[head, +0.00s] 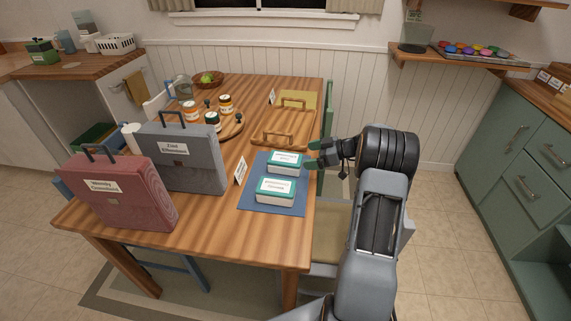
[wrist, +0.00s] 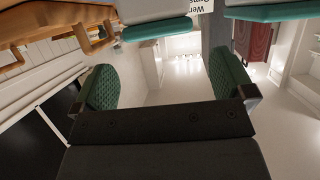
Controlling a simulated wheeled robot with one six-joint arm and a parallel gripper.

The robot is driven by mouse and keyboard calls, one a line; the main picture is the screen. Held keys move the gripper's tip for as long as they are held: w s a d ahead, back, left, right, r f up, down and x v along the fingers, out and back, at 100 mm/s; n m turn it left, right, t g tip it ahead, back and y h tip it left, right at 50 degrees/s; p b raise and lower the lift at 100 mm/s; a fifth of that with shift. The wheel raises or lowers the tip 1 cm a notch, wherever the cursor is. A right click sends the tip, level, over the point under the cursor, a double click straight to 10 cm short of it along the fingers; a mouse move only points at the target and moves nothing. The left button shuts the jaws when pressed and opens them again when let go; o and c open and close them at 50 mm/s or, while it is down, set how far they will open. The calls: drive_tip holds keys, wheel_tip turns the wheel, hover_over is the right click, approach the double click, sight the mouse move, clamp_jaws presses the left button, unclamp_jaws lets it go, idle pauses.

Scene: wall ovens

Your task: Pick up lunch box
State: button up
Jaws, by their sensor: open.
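Two small white boxes with teal lids and labels lie on a blue mat (head: 245,203) near the table's right edge. The far box (head: 285,162) is closest to my gripper (head: 313,154); the near box (head: 275,191) is in front of it. My gripper is open and empty, its green-padded fingers pointing left just right of the far box. No contact is visible. In the wrist view my gripper (wrist: 164,80) has an empty gap, with teal-lidded boxes (wrist: 157,29) at the top edge, partly cut off. The label wording is too small to read surely.
A red case (head: 120,195) and a grey case (head: 185,165) stand upright at the table's left, beside a small white card (head: 240,171). Wooden handled trays (head: 281,141), jars (head: 191,111) and a fruit bowl (head: 208,80) stand behind. A chair (head: 332,232) is at the right edge.

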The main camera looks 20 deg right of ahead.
sight(290, 158)
drive_tip(key=shift+p+x, duration=0.45)
drive_tip(key=shift+x, duration=3.15)
drive_tip(key=shift+r, duration=0.1)
drive_tip(key=c, duration=1)
